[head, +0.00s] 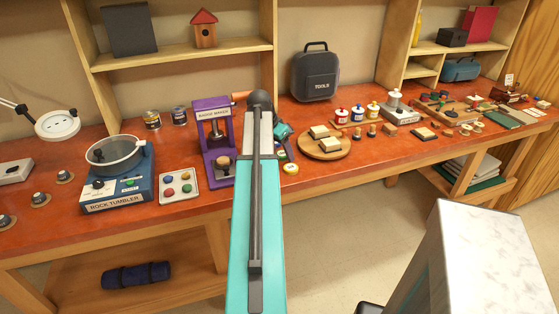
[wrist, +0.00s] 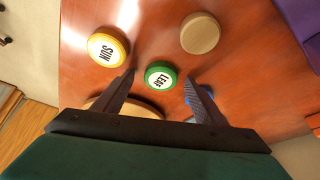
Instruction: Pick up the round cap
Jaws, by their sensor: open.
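In the wrist view a plain tan round disc (wrist: 200,33), which looks like the round cap, lies flat on the red-brown bench top. A green badge marked LEAF (wrist: 161,75) and a yellow badge marked SUN (wrist: 108,47) lie near it. My gripper (wrist: 160,77) is open and empty above the bench. Its fingertips appear on either side of the green badge, and the tan disc lies beyond the right fingertip. A blue round thing is partly hidden behind the right finger. In the head view my arm hides the tan disc.
The purple badge maker (head: 214,140) stands left of my arm, also at the wrist view's right edge (wrist: 297,18). A round wooden board (head: 325,153) with blocks lies to the right. A rock tumbler (head: 118,190) and a button tray (head: 179,197) are further left.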

